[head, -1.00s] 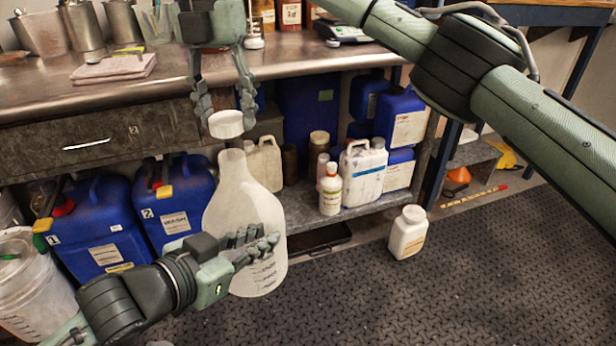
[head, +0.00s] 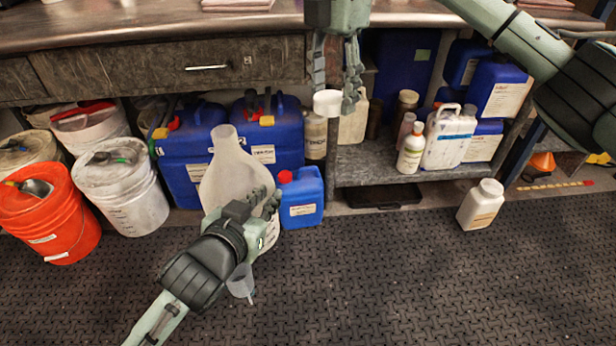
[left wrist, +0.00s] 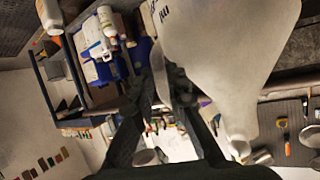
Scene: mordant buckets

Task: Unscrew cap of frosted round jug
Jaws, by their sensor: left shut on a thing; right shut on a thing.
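The frosted round jug (head: 228,165) stands out in front of the shelf in the head view, its neck open and bare. It also fills the upper right of the left wrist view (left wrist: 225,45). My left gripper (head: 264,208) is shut on the jug's lower body, hiding part of it. Its dark fingers show in the left wrist view (left wrist: 165,90). My right gripper (head: 336,84) points down and is shut on the white cap (head: 328,103). The cap is apart from the jug, above and to the right of its mouth.
Blue canisters (head: 190,150) stand behind the jug, with a small blue jug (head: 301,198) beside it. A red bucket (head: 48,215) and a white bucket (head: 125,190) are at left. A white bottle (head: 481,205) stands on the mat (head: 400,280), which is largely clear in front.

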